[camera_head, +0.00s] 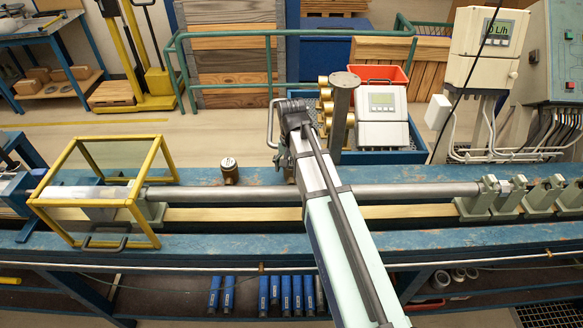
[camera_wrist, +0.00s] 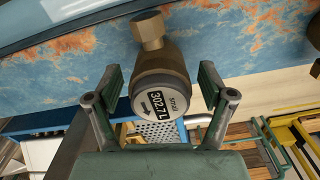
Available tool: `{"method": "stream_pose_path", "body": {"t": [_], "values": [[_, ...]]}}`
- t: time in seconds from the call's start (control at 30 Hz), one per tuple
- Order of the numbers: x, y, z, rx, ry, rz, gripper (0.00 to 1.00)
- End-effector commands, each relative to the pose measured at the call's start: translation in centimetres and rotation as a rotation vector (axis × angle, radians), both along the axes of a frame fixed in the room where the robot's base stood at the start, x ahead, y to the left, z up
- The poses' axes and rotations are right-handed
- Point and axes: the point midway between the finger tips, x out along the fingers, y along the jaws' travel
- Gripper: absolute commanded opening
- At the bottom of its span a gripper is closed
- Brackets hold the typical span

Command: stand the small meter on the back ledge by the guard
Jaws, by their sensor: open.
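A small brass-bodied meter (camera_wrist: 160,76) with a round white dial reading 302.7 L is in the middle of the wrist view. It lies between the two fingers of my open gripper (camera_wrist: 160,82), with visible gaps on both sides. In the head view my arm hides most of this meter and my fingers.
A long grey pipe (camera_head: 400,190) runs along the bench to green clamps (camera_head: 489,200) at the right. Behind the bench, a blue crate (camera_head: 390,156) holds a white display meter (camera_head: 382,115) and brass parts. A grey post (camera_head: 341,115) rises beside my arm.

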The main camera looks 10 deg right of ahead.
Motion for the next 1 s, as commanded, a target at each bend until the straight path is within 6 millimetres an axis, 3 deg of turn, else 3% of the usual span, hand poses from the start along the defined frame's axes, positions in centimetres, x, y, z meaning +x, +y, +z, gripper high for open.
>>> {"method": "stream_pose_path", "body": {"t": [0.27,0.8,1.0], "values": [[0.1,0.0,1.2,0.001,-0.001,0.000,0.81],[0.1,0.0,9.7,0.000,-0.002,0.000,0.81],[0.1,0.0,11.7,0.001,-0.001,0.000,0.81]]}}
